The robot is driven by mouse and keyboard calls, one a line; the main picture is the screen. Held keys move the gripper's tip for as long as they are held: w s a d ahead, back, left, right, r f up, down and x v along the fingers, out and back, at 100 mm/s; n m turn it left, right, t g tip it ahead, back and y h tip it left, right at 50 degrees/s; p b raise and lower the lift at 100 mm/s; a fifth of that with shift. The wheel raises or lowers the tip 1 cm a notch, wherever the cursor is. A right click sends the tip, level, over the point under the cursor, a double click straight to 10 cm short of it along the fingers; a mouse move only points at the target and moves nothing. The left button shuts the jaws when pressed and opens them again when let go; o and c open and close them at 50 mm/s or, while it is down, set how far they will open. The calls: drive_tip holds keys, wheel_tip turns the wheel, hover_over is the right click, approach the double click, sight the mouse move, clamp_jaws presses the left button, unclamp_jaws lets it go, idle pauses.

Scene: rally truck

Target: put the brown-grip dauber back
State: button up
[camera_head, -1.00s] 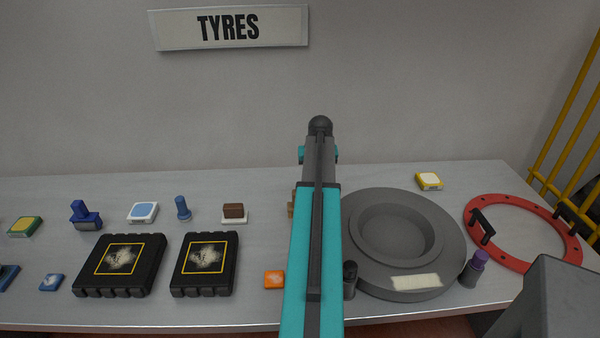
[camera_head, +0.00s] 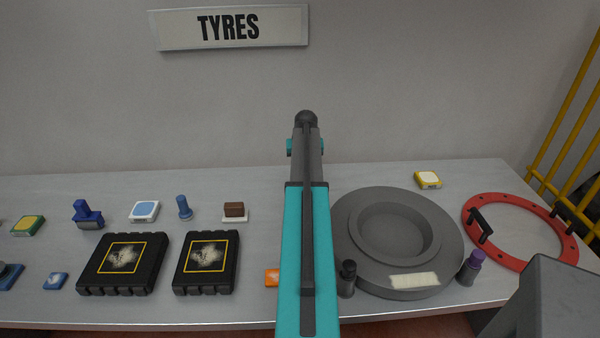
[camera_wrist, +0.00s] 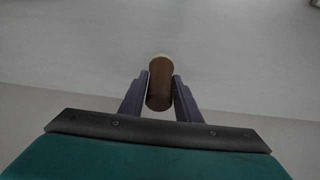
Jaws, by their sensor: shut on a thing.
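My gripper (camera_wrist: 160,76) is shut on the brown-grip dauber (camera_wrist: 160,90) in the wrist view. The dauber is a brown cylinder with a pale far end, pinched between two dark fingers. In the wrist view it shows against a plain grey surface. In the head view my teal arm hides the gripper and the dauber.
A grey round tray (camera_head: 451,256) stands right of my arm. A dark-topped piece (camera_head: 347,279) and a purple-topped one (camera_head: 472,267) stand by it. A red ring (camera_head: 478,250) lies farther right.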

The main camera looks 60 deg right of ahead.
drive_tip(key=shift+w+d+p, duration=0.2)
drive_tip(key=shift+w+d, duration=0.05)
drive_tip(key=shift+w, duration=0.35)
drive_tip(key=shift+w+d+p, duration=0.2)
drive_tip(key=shift+w+d, duration=0.05)
drive_tip(key=shift+w, duration=0.3)
drive_tip(key=shift+f+p, duration=0.75)
drive_tip(key=shift+f, duration=0.95)
drive_tip(key=shift+a, duration=0.1)
drive_tip(key=o, duration=1.1)
drive_tip(key=shift+c, duration=0.2)
drive_tip(key=shift+f, duration=0.2)
drive_tip(key=b+v, duration=0.4)
drive_tip(key=v, duration=0.9)
drive_tip(key=shift+a+r, duration=0.3)
drive_tip(key=shift+a, duration=0.2)
